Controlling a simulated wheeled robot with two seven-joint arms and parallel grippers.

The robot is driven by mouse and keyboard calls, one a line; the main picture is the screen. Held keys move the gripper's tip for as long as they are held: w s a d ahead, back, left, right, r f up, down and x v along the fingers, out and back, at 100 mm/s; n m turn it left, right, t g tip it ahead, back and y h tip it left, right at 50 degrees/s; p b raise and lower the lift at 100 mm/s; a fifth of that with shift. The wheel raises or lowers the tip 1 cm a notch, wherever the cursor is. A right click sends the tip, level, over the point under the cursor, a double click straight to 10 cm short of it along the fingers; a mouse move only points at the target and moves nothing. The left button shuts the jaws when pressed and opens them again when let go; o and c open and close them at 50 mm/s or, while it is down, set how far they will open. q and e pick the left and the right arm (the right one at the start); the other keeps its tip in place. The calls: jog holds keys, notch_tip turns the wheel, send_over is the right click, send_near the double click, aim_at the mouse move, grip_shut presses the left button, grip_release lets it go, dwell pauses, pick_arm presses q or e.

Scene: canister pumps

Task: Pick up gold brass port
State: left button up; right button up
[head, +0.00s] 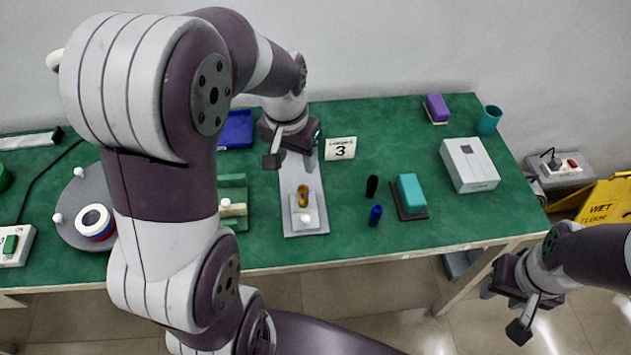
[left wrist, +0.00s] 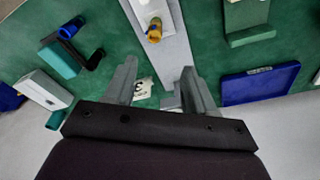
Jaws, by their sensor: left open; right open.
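The gold brass port (head: 303,194) is a small golden cylinder on the grey plate (head: 291,181) in the middle of the table; it also shows in the left wrist view (left wrist: 154,32), near the top. My left gripper (head: 292,160) is open and empty, above the back part of the plate, behind the port. In the left wrist view its two fingers (left wrist: 158,78) are spread, with the port beyond their tips and apart from them. My right gripper (head: 504,311) is open and empty, off the table's front right edge.
A blue tray (head: 236,130) and a green block holder (head: 233,201) lie left of the plate. Black (head: 372,186) and blue (head: 375,215) cylinders stand to its right.

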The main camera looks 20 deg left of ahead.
aim_at(303, 189)
pick_arm(q)
jog(key=shift+d+f+m, duration=0.15)
jog(key=shift+d+m, duration=0.05)
jog(key=shift+m, duration=0.1)
jog(key=f, duration=0.2)
jog(key=d+f, duration=0.1)
jog(key=shift+f+b, duration=0.35)
jog(key=f, duration=0.4)
jog(key=f+b, duration=0.1)
jog(key=f, duration=0.3)
jog(key=shift+w, duration=0.2)
jog(key=shift+w+a+f, duration=0.1)
jog(key=shift+w+f, duration=0.05)
jog(key=shift+f, duration=0.05)
grip_shut()
pick_arm(e)
jog(key=shift+d+f, duration=0.45)
jog(key=shift+f, duration=0.4)
